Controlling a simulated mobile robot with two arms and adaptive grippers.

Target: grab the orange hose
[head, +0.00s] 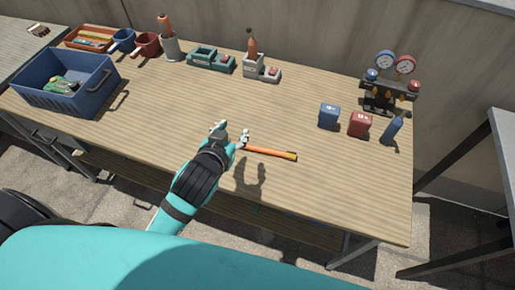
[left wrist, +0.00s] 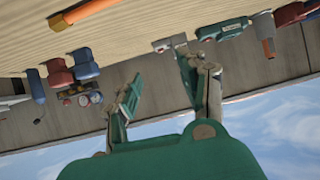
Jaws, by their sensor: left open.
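The orange hose (head: 272,152) is a short, straight orange piece with a darker right end, lying on the wooden workbench (head: 215,95) near its front. My left gripper (head: 231,131) is open and empty, above the bench just left of the hose's left end. A gap between the gripper and the hose cannot be judged exactly. The left wrist view is upside down; there the hose (left wrist: 84,11) is at the upper left, away from the open fingers (left wrist: 158,70), and partly cut off by the frame edge. My right gripper is not in view.
A blue crate (head: 98,90) stands at the left. Cups and tools line the back, with a grey holder (head: 262,72) near the middle. Blue (head: 328,116) and red (head: 360,124) blocks, a blue bottle (head: 393,130) and a gauge set (head: 389,97) stand right. The bench middle is clear.

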